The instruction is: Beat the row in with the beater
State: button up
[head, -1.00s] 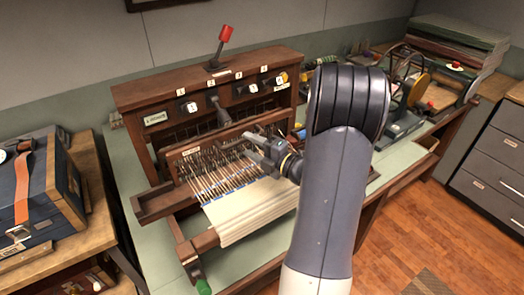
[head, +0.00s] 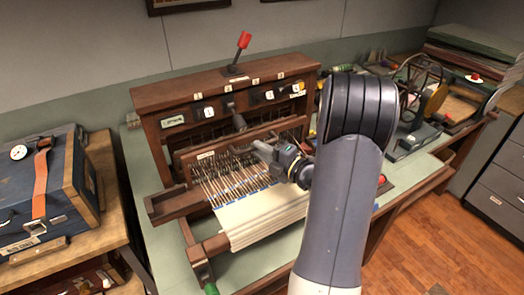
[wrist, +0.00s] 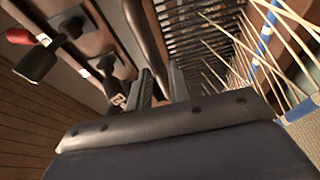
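The beater (head: 206,155) is a dark wooden bar with a small pale label. It lies across the loom over the warp threads, behind the cream cloth (head: 262,212). My gripper (head: 260,149) is at the right part of the beater's top bar. In the wrist view, the two dark fingers of my gripper (wrist: 159,84) stand close on either side of the brown beater bar (wrist: 146,35), with little or no gap. The fingers look shut on the bar. The fingertips' contact is partly hidden.
The loom's upper frame (head: 222,85) stands just behind, with numbered tags and a red-tipped lever (head: 243,40). Warp threads (head: 235,178) run beside the gripper. A wheeled device (head: 420,95) stands right, and a blue case (head: 45,190) left. Open floor (head: 440,245) shows at right.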

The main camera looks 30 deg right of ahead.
grip_shut()
jog(key=s+p, duration=0.1)
jog(key=s, duration=0.9)
jog(key=shift+s+d+p, duration=0.15)
jog(key=shift+s+p, duration=0.2)
jog(key=shift+p, duration=0.05)
jog(key=shift+w, duration=0.15)
jog(key=w+p, duration=0.2)
jog(key=w, duration=0.8)
jog(key=o, duration=0.8)
grip_release()
